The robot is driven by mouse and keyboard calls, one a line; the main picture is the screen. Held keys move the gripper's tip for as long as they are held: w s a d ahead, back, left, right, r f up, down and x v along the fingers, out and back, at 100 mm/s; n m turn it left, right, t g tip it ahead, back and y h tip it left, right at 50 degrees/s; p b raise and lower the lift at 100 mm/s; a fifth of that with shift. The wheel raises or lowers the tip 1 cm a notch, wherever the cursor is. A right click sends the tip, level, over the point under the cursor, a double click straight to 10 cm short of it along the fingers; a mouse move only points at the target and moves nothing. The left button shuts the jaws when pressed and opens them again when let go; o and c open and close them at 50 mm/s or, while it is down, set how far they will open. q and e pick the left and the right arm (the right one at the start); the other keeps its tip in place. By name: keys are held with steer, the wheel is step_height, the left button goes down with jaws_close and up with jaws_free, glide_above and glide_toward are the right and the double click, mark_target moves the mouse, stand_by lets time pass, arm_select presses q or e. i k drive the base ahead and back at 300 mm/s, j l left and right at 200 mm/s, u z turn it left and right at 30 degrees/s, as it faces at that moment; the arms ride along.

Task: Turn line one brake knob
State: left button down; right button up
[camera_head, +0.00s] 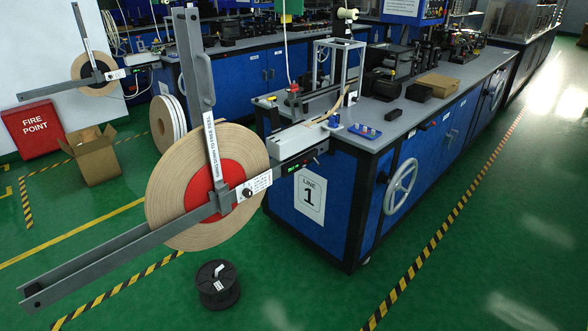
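The line one machine is a blue cabinet bench with a white "LINE 1" sign (309,197) on its near end. In front of it stands a large tan tape reel (175,195) with a red hub (203,186). A long grey arm (110,257) crosses the reel, and an upright grey bar (199,80) with a printed label rises from the hub area. A small black knob (247,193) sits on the arm by a white label plate (260,184), right of the hub; I take it as the brake knob. Neither of my grippers shows.
A black spool (217,285) stands on the green floor below the reel. An open cardboard box (91,154) and a red fire point box (33,128) are at left. A white handwheel (400,187) is on the bench side. Floor at front right is clear.

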mark_target(247, 193)
steer(key=i+u, duration=0.2)
steer(key=u, duration=0.25)
steer(key=i+u, duration=0.2)
steer(key=u, duration=0.25)
steer(key=i+l+u, duration=0.1)
steer(key=u, duration=0.35)
steer(key=i+l, duration=0.05)
steer(key=i, duration=0.05)
